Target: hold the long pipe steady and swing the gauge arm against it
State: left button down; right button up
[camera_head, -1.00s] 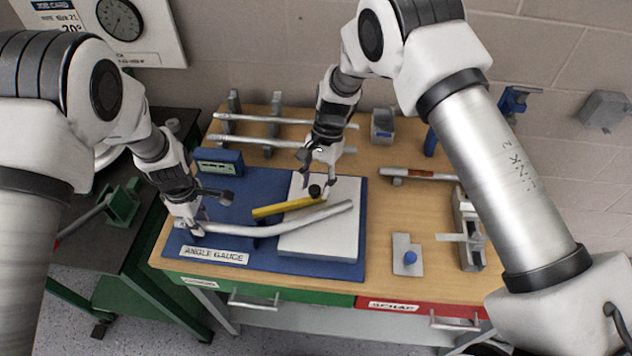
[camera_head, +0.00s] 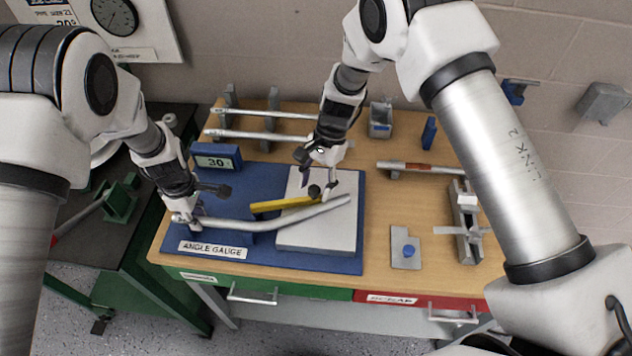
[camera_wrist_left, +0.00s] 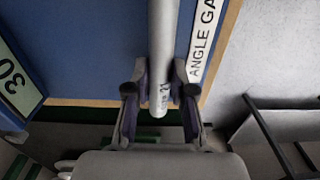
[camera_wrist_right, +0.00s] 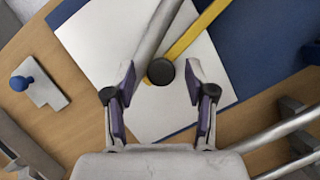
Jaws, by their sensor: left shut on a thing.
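The long grey pipe (camera_head: 260,223) lies across the blue angle gauge board (camera_head: 315,264), its bent right part over the white plate (camera_head: 325,236). My left gripper (camera_head: 188,221) is shut on the pipe's left end; its fingers flank that end in the left wrist view (camera_wrist_left: 160,92). The yellow gauge arm (camera_head: 275,205) lies just behind the pipe, with a black knob (camera_head: 314,191) at its tip. My right gripper (camera_head: 318,188) is open over the knob. In the right wrist view its fingers stand either side of the knob (camera_wrist_right: 160,71), apart from it, and the knob appears close to the pipe.
A blue display (camera_head: 216,162) reading 30 stands at the board's back left. Two pipes lie on a rack (camera_head: 265,135) behind. A blue-knobbed plate (camera_head: 405,252), a vise (camera_head: 467,220) and a red-marked pipe (camera_head: 420,167) are on the right. Wood between board and vise is partly clear.

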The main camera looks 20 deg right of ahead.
jog(key=v, duration=1.2)
pick_arm(q)
jog(key=c, duration=0.9)
grip_release()
notch_tip(320, 180, up, 12)
